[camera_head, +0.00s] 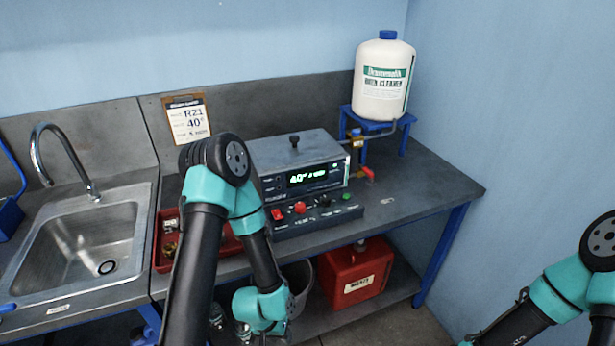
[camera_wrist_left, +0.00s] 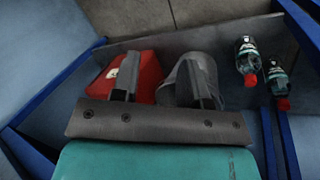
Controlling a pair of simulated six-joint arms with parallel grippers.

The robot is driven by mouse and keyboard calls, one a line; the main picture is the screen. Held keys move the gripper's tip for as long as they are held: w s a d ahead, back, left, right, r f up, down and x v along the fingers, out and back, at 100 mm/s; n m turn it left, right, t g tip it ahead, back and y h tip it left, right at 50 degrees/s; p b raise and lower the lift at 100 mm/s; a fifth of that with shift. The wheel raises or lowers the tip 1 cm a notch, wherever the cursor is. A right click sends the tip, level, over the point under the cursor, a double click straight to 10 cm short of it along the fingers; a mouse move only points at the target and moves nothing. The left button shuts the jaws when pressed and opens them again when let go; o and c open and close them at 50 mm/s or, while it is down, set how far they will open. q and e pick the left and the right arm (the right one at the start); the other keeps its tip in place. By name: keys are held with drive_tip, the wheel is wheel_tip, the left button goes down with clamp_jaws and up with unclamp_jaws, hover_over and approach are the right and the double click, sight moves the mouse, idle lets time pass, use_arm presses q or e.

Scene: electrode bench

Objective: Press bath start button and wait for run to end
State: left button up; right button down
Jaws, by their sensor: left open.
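The bath (camera_head: 290,152) is a grey metal box with a black knob on its lid, standing on the bench. The control strip in front carries a red rocker switch (camera_head: 277,214), a red button (camera_head: 300,207), a black knob (camera_head: 324,200) and a green button (camera_head: 346,196). Button labels are too small to read. My left gripper (camera_wrist_left: 162,65) is open and empty, below bench level and apart from the panel, facing the lower shelf. My right gripper is out of view.
A red canister (camera_head: 355,275) and grey bucket (camera_wrist_left: 188,80) are on the lower shelf, with red-capped bottles (camera_wrist_left: 248,58) nearby. A white cleaner jug (camera_head: 383,85) stands on a blue stand behind a red-handled valve (camera_head: 367,173). A sink (camera_head: 85,245) and red tray (camera_head: 163,260) are left.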

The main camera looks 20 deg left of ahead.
use_arm(q)
clamp_jaws()
idle(1.4)
